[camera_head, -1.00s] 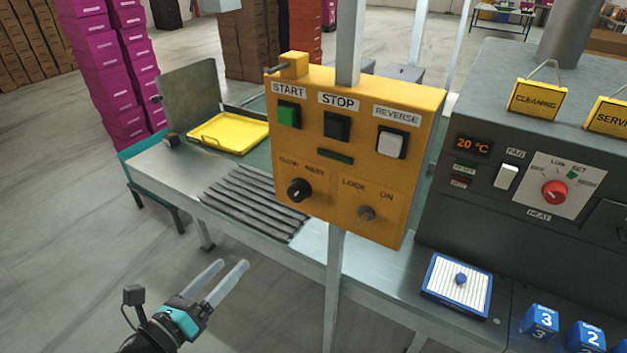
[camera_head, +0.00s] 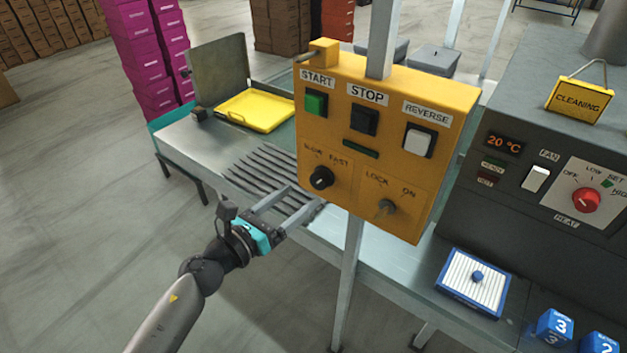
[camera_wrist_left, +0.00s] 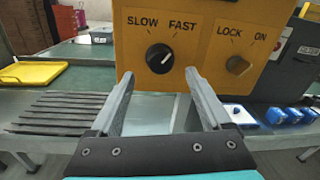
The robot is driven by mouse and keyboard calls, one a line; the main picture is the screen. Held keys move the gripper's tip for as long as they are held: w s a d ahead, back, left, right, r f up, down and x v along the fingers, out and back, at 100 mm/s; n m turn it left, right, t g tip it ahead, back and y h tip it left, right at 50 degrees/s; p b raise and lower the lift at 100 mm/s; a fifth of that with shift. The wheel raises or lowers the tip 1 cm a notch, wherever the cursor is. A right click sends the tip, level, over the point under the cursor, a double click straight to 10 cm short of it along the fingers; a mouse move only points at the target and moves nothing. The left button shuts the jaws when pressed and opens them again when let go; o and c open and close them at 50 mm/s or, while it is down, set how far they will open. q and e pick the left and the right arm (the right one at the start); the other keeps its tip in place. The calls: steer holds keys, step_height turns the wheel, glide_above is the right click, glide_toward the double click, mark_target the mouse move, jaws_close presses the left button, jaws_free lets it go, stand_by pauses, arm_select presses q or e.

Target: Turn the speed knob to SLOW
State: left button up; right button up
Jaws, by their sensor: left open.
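The yellow control box (camera_head: 385,150) carries a black round speed knob (camera_head: 321,177) at its lower left, under the words SLOW and FAST. In the left wrist view the speed knob (camera_wrist_left: 159,58) has a white pointer line tilted up and right, toward FAST. My left gripper (camera_head: 300,196) is open and empty, in front of and below the knob, apart from it. In the left wrist view its fingers (camera_wrist_left: 159,76) stand on either side below the knob. My right gripper is in no view.
A LOCK/ON key switch (camera_head: 386,207) sits right of the speed knob. START (camera_head: 315,103), STOP (camera_head: 363,119) and REVERSE (camera_head: 418,141) buttons are above. A grey post (camera_head: 347,285) supports the box. A yellow tray (camera_head: 257,111) lies on the bench behind.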

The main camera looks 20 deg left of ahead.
mark_target(316, 183)
arm_select(q)
steer(key=shift+x, duration=2.85)
steer(key=shift+c, duration=0.4)
jaws_close()
